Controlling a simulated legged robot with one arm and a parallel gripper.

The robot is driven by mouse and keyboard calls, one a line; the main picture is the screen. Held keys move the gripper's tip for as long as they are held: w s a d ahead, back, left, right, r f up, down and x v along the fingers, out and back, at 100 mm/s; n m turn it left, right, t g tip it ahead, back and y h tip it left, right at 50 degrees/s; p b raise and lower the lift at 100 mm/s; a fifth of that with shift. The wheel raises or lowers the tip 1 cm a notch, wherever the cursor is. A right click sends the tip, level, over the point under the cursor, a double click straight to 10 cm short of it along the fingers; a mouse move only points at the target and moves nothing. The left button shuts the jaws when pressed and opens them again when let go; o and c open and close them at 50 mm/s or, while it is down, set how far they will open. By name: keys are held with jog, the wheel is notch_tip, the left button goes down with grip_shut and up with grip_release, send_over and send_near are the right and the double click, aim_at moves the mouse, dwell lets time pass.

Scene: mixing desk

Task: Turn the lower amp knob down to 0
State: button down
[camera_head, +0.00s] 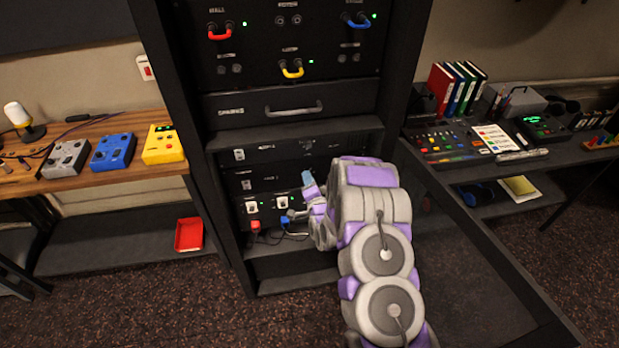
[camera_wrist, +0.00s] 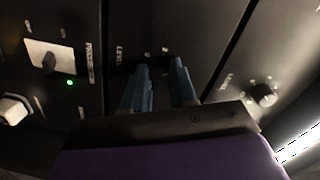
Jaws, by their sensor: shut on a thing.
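The lower amp (camera_head: 258,183) is a dark panel in the rack, below the upper amp (camera_head: 262,155). My gripper (camera_head: 309,186) is at its right part. In the wrist view my two blue fingers (camera_wrist: 161,66) point at the middle dark panel, beside a label that seems to read LEVEL. They are shut on the lower amp knob, which is dark and mostly hidden between them. Its pointer and setting cannot be read.
Below the amps is a panel with white switches (camera_head: 252,207) and a red plug (camera_head: 255,226). In the wrist view a switch plate (camera_wrist: 50,60) and a green light (camera_wrist: 70,82) are left of my fingers. An open rack door (camera_head: 480,255) stands right of my arm.

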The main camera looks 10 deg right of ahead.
jog(key=n+h+p, duration=0.1)
jog(key=n, duration=0.6)
jog(key=n+p, duration=0.1)
jog(key=n, duration=0.7)
jog(key=n+h+p, duration=0.1)
jog(key=n, duration=0.6)
jog(key=shift+s+f+n+t+h, duration=0.1)
jog(key=shift+f+n+t+h, duration=0.2)
jog(key=shift+f+n, duration=0.1)
jog(key=shift+r, duration=0.1)
jog(key=c, duration=0.9)
grip_release()
jog(key=shift+a, duration=0.15)
